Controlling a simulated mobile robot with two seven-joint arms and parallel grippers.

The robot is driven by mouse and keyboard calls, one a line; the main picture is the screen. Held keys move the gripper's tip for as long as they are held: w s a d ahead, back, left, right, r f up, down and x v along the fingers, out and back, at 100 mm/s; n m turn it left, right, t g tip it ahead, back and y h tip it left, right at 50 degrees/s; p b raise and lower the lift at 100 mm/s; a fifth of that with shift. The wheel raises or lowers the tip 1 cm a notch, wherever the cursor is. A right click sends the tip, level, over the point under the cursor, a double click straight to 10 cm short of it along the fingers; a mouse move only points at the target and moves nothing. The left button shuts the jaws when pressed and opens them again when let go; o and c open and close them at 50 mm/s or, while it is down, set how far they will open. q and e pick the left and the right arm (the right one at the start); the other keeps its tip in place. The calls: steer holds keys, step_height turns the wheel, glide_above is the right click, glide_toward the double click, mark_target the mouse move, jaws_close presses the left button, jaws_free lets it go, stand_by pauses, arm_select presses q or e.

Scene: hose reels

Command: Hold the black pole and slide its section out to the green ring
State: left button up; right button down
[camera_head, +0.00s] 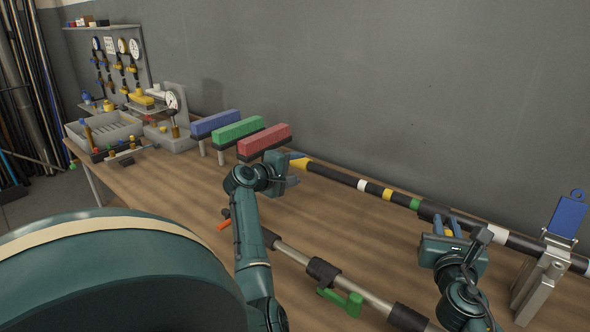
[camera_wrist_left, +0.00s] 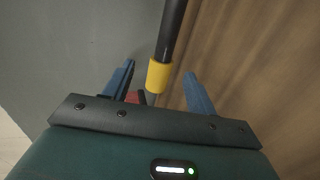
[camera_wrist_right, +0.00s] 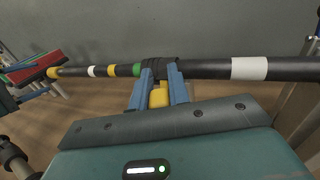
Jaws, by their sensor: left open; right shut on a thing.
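The black pole (camera_head: 335,174) runs along the wall side of the bench, from a yellow tip (camera_head: 300,162) at left to a stand at right. Its thin section carries a white ring (camera_head: 362,185), a yellow ring (camera_head: 387,194) and a green ring (camera_head: 415,204), which sits close to a thick black collar (camera_wrist_right: 158,68). My right gripper (camera_wrist_right: 162,72) is shut at this collar, with a yellow piece (camera_wrist_right: 158,97) between its fingers. My left gripper (camera_head: 290,170) is open at the tip end. In the left wrist view, the yellow tip (camera_wrist_left: 158,76) lies between its spread fingers, apparently not gripped.
A metal stand with a blue clamp (camera_head: 568,215) stands at the right. Blue, green and red blocks (camera_head: 264,140) on posts stand just behind my left gripper. A second pole with a green lever (camera_head: 345,300) lies in front. Trays and gauges fill the far left.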

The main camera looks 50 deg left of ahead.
steer(key=c, duration=1.3)
jaws_free()
steer(key=shift+o, duration=0.2)
steer(key=shift+d, duration=0.1)
